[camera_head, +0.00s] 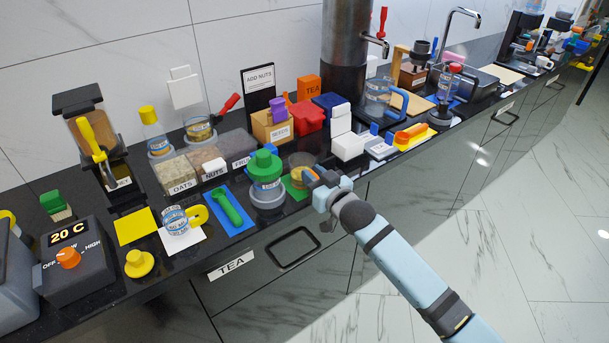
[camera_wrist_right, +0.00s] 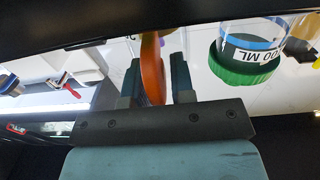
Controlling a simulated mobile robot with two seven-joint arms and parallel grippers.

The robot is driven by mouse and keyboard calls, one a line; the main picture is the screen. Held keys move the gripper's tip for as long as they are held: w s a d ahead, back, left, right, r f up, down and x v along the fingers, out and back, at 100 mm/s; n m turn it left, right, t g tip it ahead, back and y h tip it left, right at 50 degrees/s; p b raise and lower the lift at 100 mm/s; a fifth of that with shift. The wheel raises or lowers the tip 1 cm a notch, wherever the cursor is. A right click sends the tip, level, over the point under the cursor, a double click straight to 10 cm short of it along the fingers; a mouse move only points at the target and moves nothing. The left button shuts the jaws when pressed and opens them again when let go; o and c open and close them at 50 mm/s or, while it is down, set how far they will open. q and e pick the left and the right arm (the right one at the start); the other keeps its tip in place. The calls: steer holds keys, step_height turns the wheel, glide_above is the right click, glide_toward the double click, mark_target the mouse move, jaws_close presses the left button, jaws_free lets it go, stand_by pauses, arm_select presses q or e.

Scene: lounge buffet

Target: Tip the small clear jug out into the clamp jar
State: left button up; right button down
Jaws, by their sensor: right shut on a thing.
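The small clear jug (camera_head: 301,160) has an orange handle and something orange-brown low inside. It looks upright at the green mat (camera_head: 291,190); I cannot tell whether it touches it. My right gripper (camera_head: 316,182) is shut on its orange handle, which shows between the fingers in the right wrist view (camera_wrist_right: 153,70). A clear jar (camera_head: 199,130) with yellowish contents and a red lever (camera_head: 229,104) stands at the back and is probably the clamp jar. A clear jar with a green lid (camera_head: 265,164) stands left of the jug, lid on. My left gripper is out of view.
Oats, nuts and fruit bins (camera_head: 178,175) stand left of the green-lidded jar. A green scoop (camera_head: 229,206) lies on a blue mat in front. A wooden box (camera_head: 271,127), red container (camera_head: 309,115) and white box (camera_head: 347,146) crowd the back and right.

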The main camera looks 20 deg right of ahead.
steer(key=shift+r+p, duration=1.65)
steer(key=shift+r, duration=0.15)
steer(key=shift+r+p, duration=0.6)
steer(key=shift+r, duration=0.1)
